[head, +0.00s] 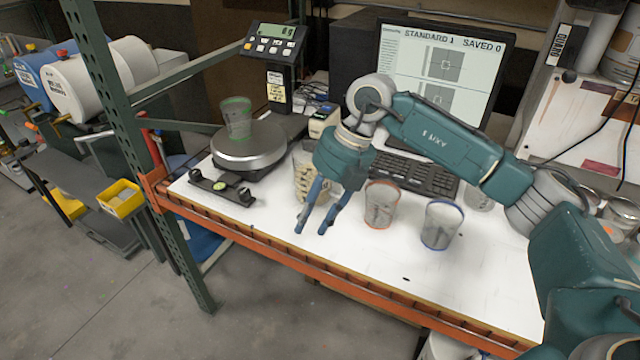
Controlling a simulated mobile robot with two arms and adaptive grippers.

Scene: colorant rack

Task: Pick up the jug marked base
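My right gripper (312,222) hangs over the white bench, with its blue fingers pointing down, spread apart and nothing seen between them. Several clear jugs or cups stand on the bench. One with an orange rim (380,206) and one with a blue rim (441,226) are to the right of the gripper. A taller one with dark marks (303,178) stands behind the fingers, partly hidden. A green-tinted one (236,120) stands on the scale. I cannot read the word base on any of them. My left gripper is not in view.
The round scale (249,148) with its display post stands at the bench's left. A keyboard (413,173) and a monitor (440,75) are behind the cups. The orange front beam (330,277) edges the bench, and a green rack post (140,150) rises at left. The bench front is mostly clear.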

